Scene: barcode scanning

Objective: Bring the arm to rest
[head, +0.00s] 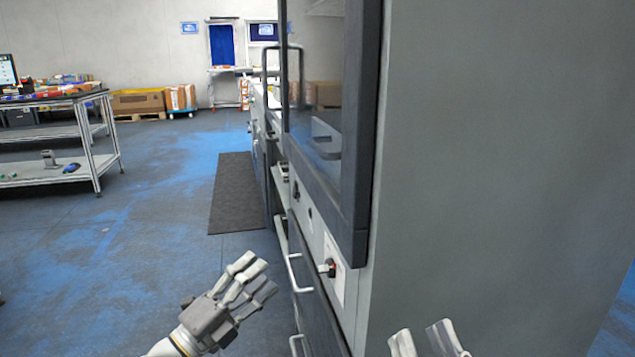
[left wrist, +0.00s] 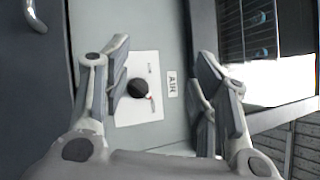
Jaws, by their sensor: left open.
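My left gripper (head: 258,277) is in the lower middle of the head view, beside the front of a tall grey machine (head: 500,150). It is open and nothing is between its fingers. In the left wrist view its two fingers (left wrist: 160,92) stand apart, with a white panel with a black knob (left wrist: 138,88) and an "AIR" label (left wrist: 172,84) behind them. My right gripper (head: 424,338) shows only its finger ends at the bottom edge, in front of the machine's grey side. A gap shows between these finger ends, and the rest is cut off.
The machine's glazed door (head: 315,110) and drawer handles (head: 294,272) jut out near my left gripper. A black mat (head: 238,195) lies on the blue floor. A shelved table (head: 55,135) stands at the left, with boxes (head: 140,101) at the back wall. Floor at left is clear.

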